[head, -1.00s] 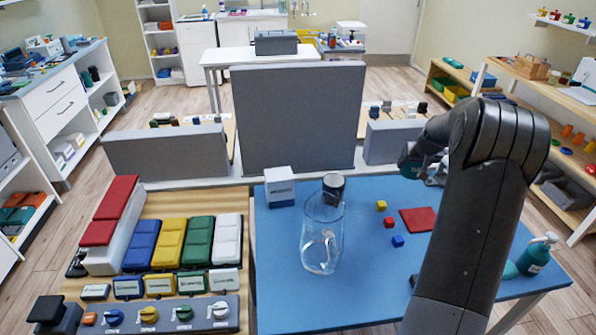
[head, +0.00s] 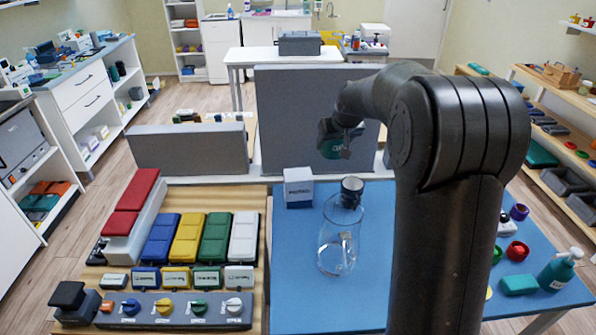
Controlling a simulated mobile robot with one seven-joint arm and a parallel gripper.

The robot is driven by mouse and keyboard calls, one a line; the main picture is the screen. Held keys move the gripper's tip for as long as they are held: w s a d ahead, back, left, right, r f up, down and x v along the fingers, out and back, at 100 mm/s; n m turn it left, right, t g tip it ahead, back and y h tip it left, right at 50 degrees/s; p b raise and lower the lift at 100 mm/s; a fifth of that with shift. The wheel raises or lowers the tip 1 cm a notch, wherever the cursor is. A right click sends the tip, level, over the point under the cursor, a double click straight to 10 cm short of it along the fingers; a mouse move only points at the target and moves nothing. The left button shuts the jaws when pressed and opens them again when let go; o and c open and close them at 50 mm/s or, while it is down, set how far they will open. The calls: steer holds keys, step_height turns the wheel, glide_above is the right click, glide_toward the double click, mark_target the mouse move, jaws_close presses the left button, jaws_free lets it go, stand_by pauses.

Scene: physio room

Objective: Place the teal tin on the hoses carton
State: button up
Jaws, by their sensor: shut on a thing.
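My gripper (head: 349,136) is shut on a dark teal tin (head: 331,148) and holds it in the air before the grey upright partition, above the back of the blue table. Part of the gripper is hard to see against the dark arm. A white carton (head: 299,192) with a dark label band stands at the back left of the blue table; its label is too small to read surely. The tin is above and to the right of this carton in the picture, apart from it.
Grey partitions (head: 285,120) rise behind. Colored boxes (head: 190,238) and a knob panel (head: 165,308) lie left. A teal bottle (head: 558,271) stands right.

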steer(key=w+a+f, duration=0.1)
steer(key=a+f, duration=0.1)
steer(key=a, duration=0.1)
steer(key=w+a+f, duration=0.1)
steer(key=a+f, duration=0.1)
steer(key=a, duration=0.1)
steer(key=w+a+f, duration=0.2)
steer(key=a, duration=0.2)
steer(key=shift+w+f, duration=0.1)
steer(key=shift+f, duration=2.2)
steer(key=shift+f, duration=0.2)
steer(key=o, duration=1)
steer(key=shift+o, duration=0.2)
